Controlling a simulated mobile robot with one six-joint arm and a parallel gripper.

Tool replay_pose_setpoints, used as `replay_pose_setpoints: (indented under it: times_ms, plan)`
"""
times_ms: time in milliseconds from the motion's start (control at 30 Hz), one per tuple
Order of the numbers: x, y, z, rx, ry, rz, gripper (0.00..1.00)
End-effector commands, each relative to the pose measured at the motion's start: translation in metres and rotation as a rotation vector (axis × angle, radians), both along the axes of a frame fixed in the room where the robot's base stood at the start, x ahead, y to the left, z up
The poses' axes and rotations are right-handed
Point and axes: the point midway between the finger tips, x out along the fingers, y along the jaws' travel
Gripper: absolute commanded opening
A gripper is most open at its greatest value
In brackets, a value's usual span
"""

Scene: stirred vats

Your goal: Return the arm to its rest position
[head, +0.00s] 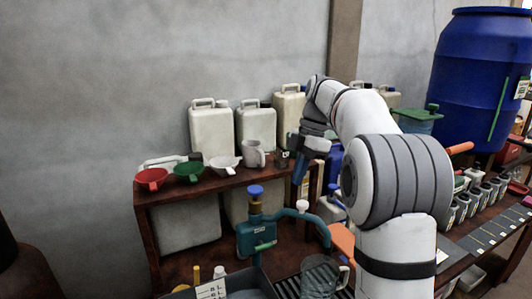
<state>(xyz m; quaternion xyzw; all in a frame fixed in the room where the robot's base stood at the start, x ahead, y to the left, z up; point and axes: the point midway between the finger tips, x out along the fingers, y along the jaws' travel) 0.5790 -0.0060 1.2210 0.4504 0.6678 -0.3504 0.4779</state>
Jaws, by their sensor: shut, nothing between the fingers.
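My arm rises at the right of the head view and bends over toward the shelf. My gripper (299,172) points down near the right end of the brown shelf (150,192), just right of a small dark cup (282,161). The fingers are dark blue, small in view and closed together. Nothing shows held between them. My arm hides part of the shelf's right side and the containers behind it.
Red (151,179), green (188,172) and white (225,165) funnels and a grey jug (254,154) line the shelf. Pale canisters (211,130) stand behind. A teal pump (257,230) with a blue cap is below. A large blue barrel (480,85) stands at right.

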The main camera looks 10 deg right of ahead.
Motion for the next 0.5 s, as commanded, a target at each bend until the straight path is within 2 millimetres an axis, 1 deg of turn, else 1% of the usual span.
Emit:
replay_pose_setpoints:
  times_ms: [33, 133, 267, 300, 367, 500]
  plan:
    - [-0.014, 0.002, 0.002, -0.025, 0.005, -0.085, 0.00]
    - [-0.043, 0.006, -0.002, -0.083, 0.015, -0.313, 0.00]
    - [-0.086, 0.009, -0.014, -0.144, 0.020, -0.630, 0.00]
    - [-0.099, 0.009, -0.019, -0.158, 0.019, -0.727, 0.00]
    - [-0.120, 0.009, -0.027, -0.173, 0.016, -0.871, 0.00]
    - [-0.169, 0.009, -0.052, -0.184, 0.004, -1.203, 0.00]
